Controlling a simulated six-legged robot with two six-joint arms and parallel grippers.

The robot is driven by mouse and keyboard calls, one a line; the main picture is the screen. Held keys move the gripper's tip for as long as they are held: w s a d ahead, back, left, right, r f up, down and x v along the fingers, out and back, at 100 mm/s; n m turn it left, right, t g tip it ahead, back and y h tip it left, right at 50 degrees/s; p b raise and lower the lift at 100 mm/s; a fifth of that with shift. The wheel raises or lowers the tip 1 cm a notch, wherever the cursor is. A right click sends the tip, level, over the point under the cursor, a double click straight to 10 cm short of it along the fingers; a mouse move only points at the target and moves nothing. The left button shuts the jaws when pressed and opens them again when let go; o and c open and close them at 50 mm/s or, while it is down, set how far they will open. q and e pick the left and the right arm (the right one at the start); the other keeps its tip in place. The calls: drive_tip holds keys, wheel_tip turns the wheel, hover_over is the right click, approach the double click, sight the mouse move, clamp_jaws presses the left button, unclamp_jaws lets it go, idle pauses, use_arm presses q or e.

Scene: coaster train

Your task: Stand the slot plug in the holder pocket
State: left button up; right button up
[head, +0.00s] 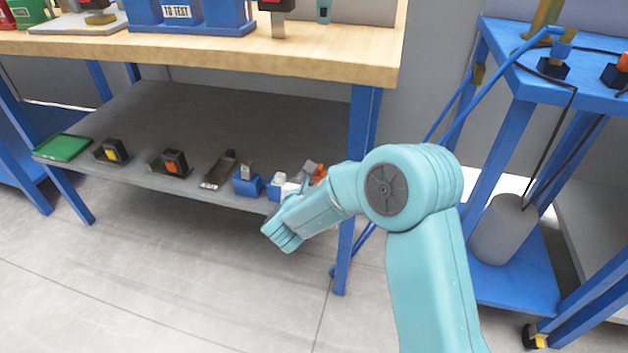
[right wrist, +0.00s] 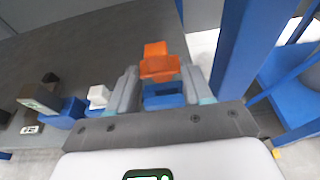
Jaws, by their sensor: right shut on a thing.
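My right gripper (right wrist: 162,90) is at the right end of the lower shelf, with its two fingers on either side of an orange piece, which looks like the slot plug (right wrist: 158,62). The gripper is shut on it. The plug stands roughly upright in the right wrist view, and a bit of its orange also shows past my wrist in the head view (head: 320,173). A blue block, which looks like the holder pocket (right wrist: 163,97), is between the fingers below the plug. I cannot tell how deep the plug sits in it. My left gripper is not in view.
Blue blocks with a grey piece (head: 246,185) and a white piece (right wrist: 98,96) stand to the left on the grey shelf (head: 220,120). A blue table leg (right wrist: 238,50) is close on the right. The wooden bench top (head: 330,62) is above. The shelf's back is clear.

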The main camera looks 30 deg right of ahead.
drive_tip(key=shift+f+b, duration=1.3)
drive_tip(key=shift+f, duration=0.05)
drive_tip(key=shift+f, duration=0.8)
drive_tip(key=o, duration=1)
drive_tip(key=shift+o, duration=0.5)
drive_tip(key=shift+s, duration=0.1)
drive_tip(key=shift+f, duration=0.1)
